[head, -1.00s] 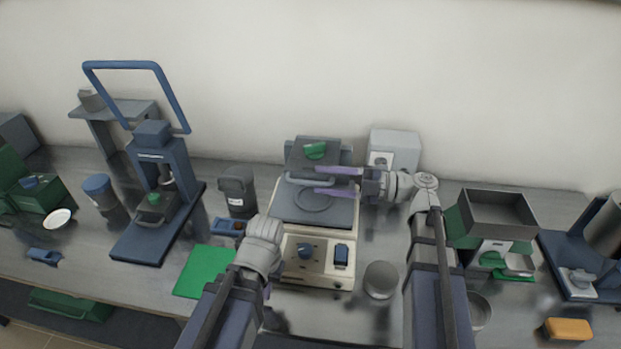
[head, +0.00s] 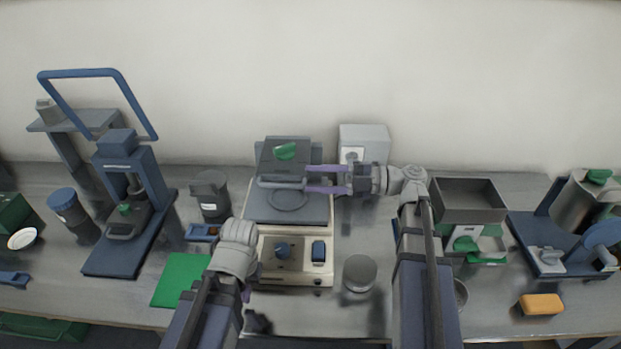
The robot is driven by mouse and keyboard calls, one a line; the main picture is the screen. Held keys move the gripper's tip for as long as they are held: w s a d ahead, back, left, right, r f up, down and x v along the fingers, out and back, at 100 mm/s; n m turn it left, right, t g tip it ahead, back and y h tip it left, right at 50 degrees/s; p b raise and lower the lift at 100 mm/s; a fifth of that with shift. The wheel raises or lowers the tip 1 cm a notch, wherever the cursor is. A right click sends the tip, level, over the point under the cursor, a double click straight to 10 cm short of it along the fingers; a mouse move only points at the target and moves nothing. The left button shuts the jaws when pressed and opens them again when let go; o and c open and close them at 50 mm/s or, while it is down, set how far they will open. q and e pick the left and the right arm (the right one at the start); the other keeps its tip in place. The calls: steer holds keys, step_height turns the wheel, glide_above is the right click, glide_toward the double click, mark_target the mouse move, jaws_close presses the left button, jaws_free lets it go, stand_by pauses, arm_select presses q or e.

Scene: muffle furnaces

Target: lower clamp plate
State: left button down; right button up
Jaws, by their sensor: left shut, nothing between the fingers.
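In the head view, a beige bench unit (head: 265,272) with a knob and a switch stands at centre. Its dark flat top (head: 307,212) has a ring mark. A dark plate (head: 266,158) with a green knob (head: 285,151) stands tilted up at the back, with a grey bar handle (head: 277,184) in front of it. I take this for the clamp plate. My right gripper (head: 308,178) is open, its purple fingertips near the handle's right end; contact is unclear. My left gripper (head: 245,292) is shut and empty at the unit's front left, its fingers mostly hidden by its wrist.
A blue press (head: 130,175) and dark jar (head: 210,195) stand left, a green mat (head: 180,279) front left. A grey box (head: 365,140) is behind my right wrist. A grey cup (head: 360,273) stands right of the unit; a hopper device (head: 470,195) is farther right.

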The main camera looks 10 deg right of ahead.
steer(key=v, duration=0.6)
stand_by(0.5)
steer(key=shift+s+d, duration=0.1)
stand_by(0.5)
